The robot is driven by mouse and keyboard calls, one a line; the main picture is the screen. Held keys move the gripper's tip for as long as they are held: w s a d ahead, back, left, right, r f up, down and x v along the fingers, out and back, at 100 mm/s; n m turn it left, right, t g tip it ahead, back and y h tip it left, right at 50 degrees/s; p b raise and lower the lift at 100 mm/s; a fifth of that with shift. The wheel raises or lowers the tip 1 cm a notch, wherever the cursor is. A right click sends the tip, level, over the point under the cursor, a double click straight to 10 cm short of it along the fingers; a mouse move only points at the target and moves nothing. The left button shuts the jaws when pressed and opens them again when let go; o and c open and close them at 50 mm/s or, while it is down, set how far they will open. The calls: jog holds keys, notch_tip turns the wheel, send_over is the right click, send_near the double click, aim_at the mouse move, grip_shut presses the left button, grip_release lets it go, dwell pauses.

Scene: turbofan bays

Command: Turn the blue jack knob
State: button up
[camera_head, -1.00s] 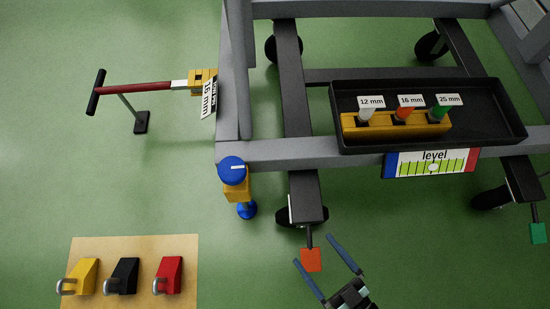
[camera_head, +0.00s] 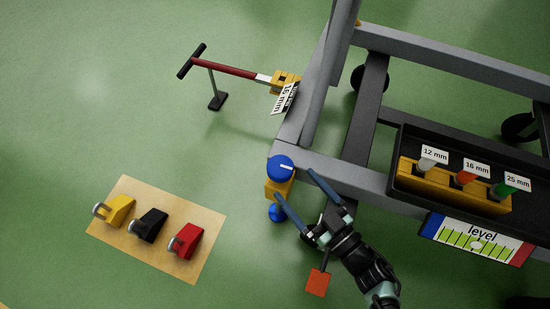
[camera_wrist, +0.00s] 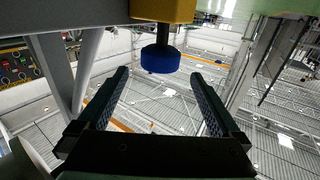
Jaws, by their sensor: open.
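The blue jack knob (camera_head: 281,168) with a white line on top sits on a yellow jack body (camera_head: 279,188) at the corner of the grey frame. A blue foot (camera_head: 277,212) shows below the body. My gripper (camera_head: 294,184) is open, its two fingers pointing up-left toward the jack in the head view. In the wrist view, a blue disc (camera_wrist: 160,59) hangs under a yellow block (camera_wrist: 162,10), beyond and between the open fingers (camera_wrist: 160,85). Nothing is between the pads. I cannot tell whether a finger touches the jack.
The grey frame rail (camera_head: 330,168) runs right from the jack.

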aim_at(273, 158)
jog(key=b+x, duration=0.3)
jog(key=x, duration=0.6)
jog(key=shift+w+f+b, duration=0.1)
jog(key=shift+f+b, duration=0.05)
jog(key=shift+b, duration=0.15)
jog(key=shift+w+a, duration=0.3)
jog(key=c, duration=1.3)
jog(key=shift+d+m+t+h, duration=0.1)
jog(key=shift+m+t+h, duration=0.2)
jog(key=shift+h, duration=0.1)
